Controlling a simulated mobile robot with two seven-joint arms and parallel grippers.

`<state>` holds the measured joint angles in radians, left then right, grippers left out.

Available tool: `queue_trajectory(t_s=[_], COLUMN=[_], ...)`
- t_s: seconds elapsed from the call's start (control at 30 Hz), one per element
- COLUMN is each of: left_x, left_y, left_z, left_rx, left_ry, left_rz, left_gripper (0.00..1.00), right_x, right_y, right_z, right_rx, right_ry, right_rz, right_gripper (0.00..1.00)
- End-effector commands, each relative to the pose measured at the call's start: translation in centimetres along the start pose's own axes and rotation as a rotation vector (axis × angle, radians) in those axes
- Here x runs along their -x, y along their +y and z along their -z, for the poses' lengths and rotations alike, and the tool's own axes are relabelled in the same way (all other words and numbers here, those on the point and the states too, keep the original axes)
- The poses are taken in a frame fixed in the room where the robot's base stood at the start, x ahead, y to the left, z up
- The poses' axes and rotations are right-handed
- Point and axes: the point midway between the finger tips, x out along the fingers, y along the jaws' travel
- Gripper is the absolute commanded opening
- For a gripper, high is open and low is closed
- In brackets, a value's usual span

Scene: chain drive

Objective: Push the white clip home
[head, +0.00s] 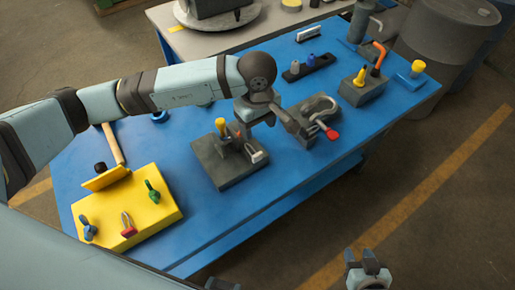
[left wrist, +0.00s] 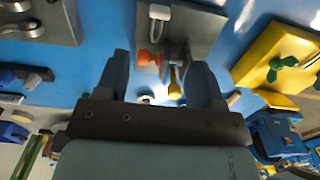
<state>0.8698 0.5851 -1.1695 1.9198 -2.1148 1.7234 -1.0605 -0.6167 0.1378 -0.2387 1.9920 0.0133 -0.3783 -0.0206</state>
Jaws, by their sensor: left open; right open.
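The white clip (head: 256,154) is a small pale loop on the near right part of a grey block (head: 231,174) on the blue table. It also shows in the left wrist view (left wrist: 158,17), at the top, lying against the grey block. A yellow-topped peg (head: 220,126) and an orange part (left wrist: 150,59) sit beside it. I cannot tell how far the clip is seated. My left gripper (head: 255,113) hangs just behind and above the grey block, open and empty, apart from the clip. My right gripper (head: 368,265) is open and empty, off the table's near side.
A yellow box (head: 152,225) with green, blue and red fittings stands at the left. A grey fixture (head: 312,118) with a red-tipped lever stands right of the left gripper. Another grey block (head: 362,90) is at the back right. The near middle of the blue table (head: 214,215) is clear.

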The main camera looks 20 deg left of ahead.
Motion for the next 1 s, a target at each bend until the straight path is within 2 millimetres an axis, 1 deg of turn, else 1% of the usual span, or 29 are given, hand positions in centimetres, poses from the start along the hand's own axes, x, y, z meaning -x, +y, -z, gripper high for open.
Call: queue_trajectory(t_s=[0.07, 0.17, 0.5, 0.63, 0.7, 0.8, 1.0], left_x=[-0.5, -1.9, -9.0, -11.2, -12.2, -13.0, -13.6], left_y=[-0.1, -0.1, -0.1, -0.1, -0.1, 0.0, -0.1], left_z=[0.2, 0.2, 0.1, 0.1, 0.2, 0.1, 0.2], left_rx=[-0.003, -0.002, 0.001, 0.000, 0.001, -0.001, -0.001], left_ry=[0.011, 0.009, 0.005, 0.006, 0.006, 0.005, 0.007], left_rz=[0.005, 0.007, 0.006, 0.004, 0.004, 0.002, 0.002], left_gripper=[0.62, 0.62, 0.62, 0.62, 0.62, 0.62, 0.62], right_x=[0.1, 0.3, 1.1, 1.3, 1.4, 1.4, 1.4], right_y=[0.1, 0.2, 0.8, 0.8, 0.8, 0.7, 0.7], right_z=[0.1, 0.5, 1.7, 2.0, 2.1, 2.1, 2.0], right_rx=[0.000, 0.001, 0.005, 0.005, 0.005, 0.004, 0.002], right_ry=[0.000, 0.000, 0.007, 0.007, 0.007, 0.006, 0.005], right_rz=[-0.001, -0.004, -0.016, -0.017, -0.017, -0.017, -0.017], right_gripper=[0.43, 0.43, 0.43, 0.43, 0.43, 0.43, 0.43])
